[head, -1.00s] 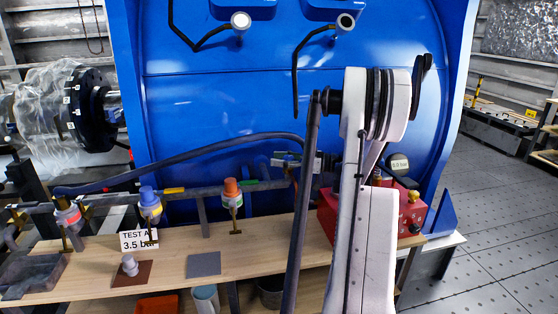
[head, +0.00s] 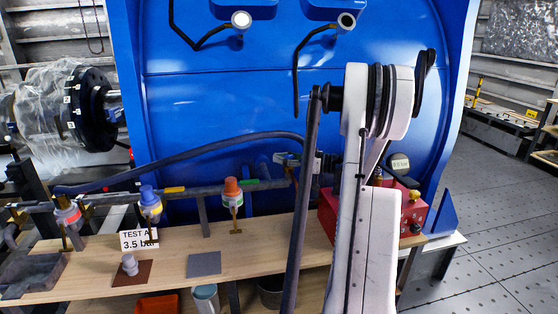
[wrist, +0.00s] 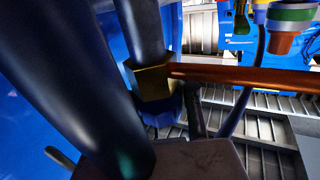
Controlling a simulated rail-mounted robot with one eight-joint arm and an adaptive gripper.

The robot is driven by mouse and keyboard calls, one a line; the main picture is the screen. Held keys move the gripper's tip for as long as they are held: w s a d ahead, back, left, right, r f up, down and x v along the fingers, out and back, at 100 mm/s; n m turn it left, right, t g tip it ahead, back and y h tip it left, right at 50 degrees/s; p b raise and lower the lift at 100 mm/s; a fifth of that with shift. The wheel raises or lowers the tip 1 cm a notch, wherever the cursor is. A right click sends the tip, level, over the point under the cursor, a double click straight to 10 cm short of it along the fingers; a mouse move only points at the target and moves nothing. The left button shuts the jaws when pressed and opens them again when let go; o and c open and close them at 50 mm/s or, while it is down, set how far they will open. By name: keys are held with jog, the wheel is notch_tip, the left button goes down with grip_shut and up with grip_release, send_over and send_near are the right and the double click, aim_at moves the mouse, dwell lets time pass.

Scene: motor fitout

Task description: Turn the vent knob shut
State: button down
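A red box (head: 327,212) stands at the right end of the bench, partly behind my arm. Its right face carries a small black knob (head: 416,228) low down and a brass-and-red fitting (head: 414,196) above it; I cannot tell which is the vent knob. A small gauge display (head: 400,163) rises behind the box. My gripper is hidden or not distinct in the head view. The wrist view is filled by thick dark cylinders (wrist: 65,85), a brass hex fitting (wrist: 152,82) and an orange-red bar (wrist: 240,77). The gripper's opening and any contact are unclear there.
A pipe with coloured valves, including an orange-capped one (head: 232,188) and a blue-capped one (head: 149,200), runs along the wooden bench (head: 100,270). A sign (head: 138,240) reads "TEST A 3.5 bar". The big blue housing (head: 240,110) stands behind. Open floor lies at right.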

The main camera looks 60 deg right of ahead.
jog(key=shift+s+d+f+m+h+b, duration=0.1)
jog(key=shift+d+m+h+b, duration=0.4)
jog(key=shift+m+h, duration=1.25)
jog(key=shift+w+d+r+m+h+b, duration=0.2)
jog(key=shift+m+h+b, duration=0.65)
jog(key=shift+h, duration=1.6)
jog(key=shift+s+d+f+m+h+b, duration=0.2)
jog(key=shift+d+m+h+b, duration=0.2)
jog(key=shift+m+h, duration=1.4)
jog(key=shift+h, duration=0.5)
jog(key=c, duration=2)
grip_release()
jog(key=shift+s+d, duration=0.1)
jog(key=o, duration=0.3)
jog(key=shift+o, duration=0.2)
